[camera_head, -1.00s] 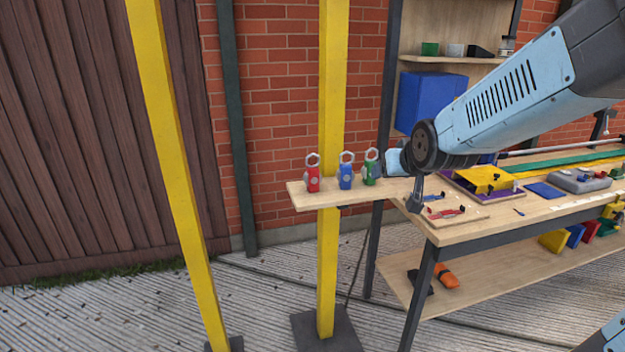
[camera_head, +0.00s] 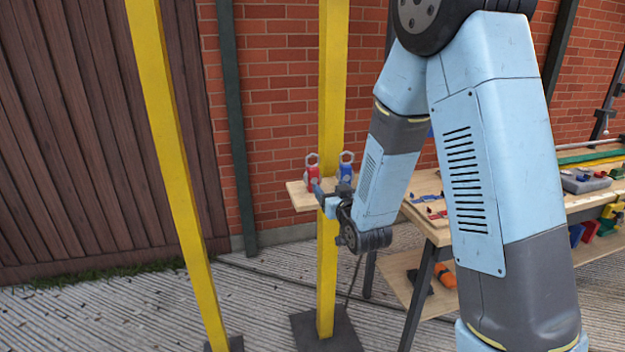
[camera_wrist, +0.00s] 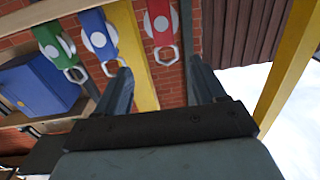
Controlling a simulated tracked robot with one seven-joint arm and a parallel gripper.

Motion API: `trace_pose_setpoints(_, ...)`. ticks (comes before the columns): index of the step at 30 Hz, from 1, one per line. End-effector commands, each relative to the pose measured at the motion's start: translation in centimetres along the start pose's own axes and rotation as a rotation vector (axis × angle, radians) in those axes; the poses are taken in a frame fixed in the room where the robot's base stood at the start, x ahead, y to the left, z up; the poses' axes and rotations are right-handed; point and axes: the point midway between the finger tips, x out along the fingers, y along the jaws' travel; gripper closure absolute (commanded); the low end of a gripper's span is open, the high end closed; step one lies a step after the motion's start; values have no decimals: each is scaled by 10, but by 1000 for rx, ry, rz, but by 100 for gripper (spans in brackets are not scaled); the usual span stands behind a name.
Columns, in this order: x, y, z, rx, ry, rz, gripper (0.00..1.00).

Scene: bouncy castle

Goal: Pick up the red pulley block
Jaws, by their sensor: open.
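The red pulley block (camera_head: 312,174) with a pale ring on top stands at the left part of a small wooden shelf (camera_head: 299,197) in the head view. My gripper (camera_head: 323,190) is in front of the shelf, close to the red block and partly covering it. In the wrist view, which looks upside down, the red pulley block (camera_wrist: 161,22) and its ring lie beyond the gap between the open, empty fingers of my gripper (camera_wrist: 161,82). The fingers do not appear to touch it.
The blue pulley block (camera_head: 346,167) stands just right of the red one; the green pulley block (camera_wrist: 57,44) is beyond it, hidden by my arm in the head view. A yellow post (camera_head: 329,90) rises beside the shelf. A workbench (camera_head: 425,215) stands at right.

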Motion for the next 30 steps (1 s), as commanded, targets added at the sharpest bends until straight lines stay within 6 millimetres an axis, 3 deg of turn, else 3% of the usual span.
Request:
trace_pose_setpoints(5, 13, -3, 2, -1, 14, -5, 30)
trace_pose_setpoints(16, 73, -3, 0, 0, 14, -4, 30)
trace_pose_setpoints(25, 92, -3, -1, 0, 13, -4, 30)
trace_pose_setpoints(30, 115, -6, -4, -1, 14, -3, 30)
